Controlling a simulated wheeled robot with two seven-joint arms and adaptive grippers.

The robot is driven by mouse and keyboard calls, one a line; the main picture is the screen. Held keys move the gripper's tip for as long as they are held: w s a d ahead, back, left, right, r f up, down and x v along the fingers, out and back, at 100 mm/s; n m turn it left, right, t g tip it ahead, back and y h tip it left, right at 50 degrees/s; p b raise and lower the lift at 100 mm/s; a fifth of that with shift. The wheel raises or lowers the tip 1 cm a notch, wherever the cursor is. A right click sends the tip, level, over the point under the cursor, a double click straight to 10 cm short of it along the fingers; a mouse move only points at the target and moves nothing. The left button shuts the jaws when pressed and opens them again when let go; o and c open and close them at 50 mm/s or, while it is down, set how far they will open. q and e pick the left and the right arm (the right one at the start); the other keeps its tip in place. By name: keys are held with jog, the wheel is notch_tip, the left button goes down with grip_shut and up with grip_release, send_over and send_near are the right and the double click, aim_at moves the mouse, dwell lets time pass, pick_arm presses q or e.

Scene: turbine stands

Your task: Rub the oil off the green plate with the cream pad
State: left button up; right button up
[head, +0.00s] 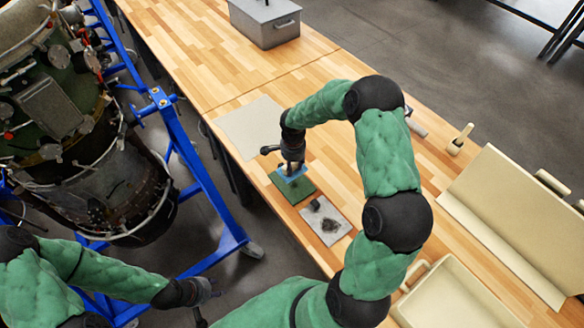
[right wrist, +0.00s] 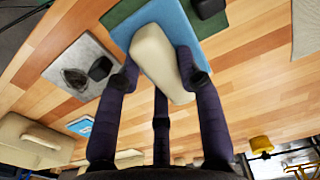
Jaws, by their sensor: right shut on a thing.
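The green plate (head: 299,194) lies on the wooden bench in the head view, with a blue patch (head: 292,175) on its upper side. It also shows in the right wrist view (right wrist: 214,24), with a dark block (right wrist: 208,8) on it. My right gripper (head: 292,164) is over the plate, pointing down. In the right wrist view its fingers (right wrist: 160,72) are shut on the cream pad (right wrist: 157,60). The pad overlaps the blue area; I cannot tell if it touches. My left gripper (head: 202,290) hangs low at the left, beside the bench; its fingers are unclear.
A grey plate (head: 333,232) with a dark smudge and a dark block (head: 315,205) lies close to the green plate. A beige sheet (head: 250,125) lies behind. A grey metal box (head: 266,22) stands far back. A cream tray (head: 458,300) is at front right. A blue-framed turbine stand (head: 190,170) is left.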

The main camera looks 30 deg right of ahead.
jog(key=shift+d, duration=0.1)
dwell(0.3)
jog(key=shift+s+d+f+b, duration=0.15)
jog(key=shift+s+b, duration=0.15)
jog(key=shift+s, duration=1.1)
jog(key=shift+w, duration=0.1)
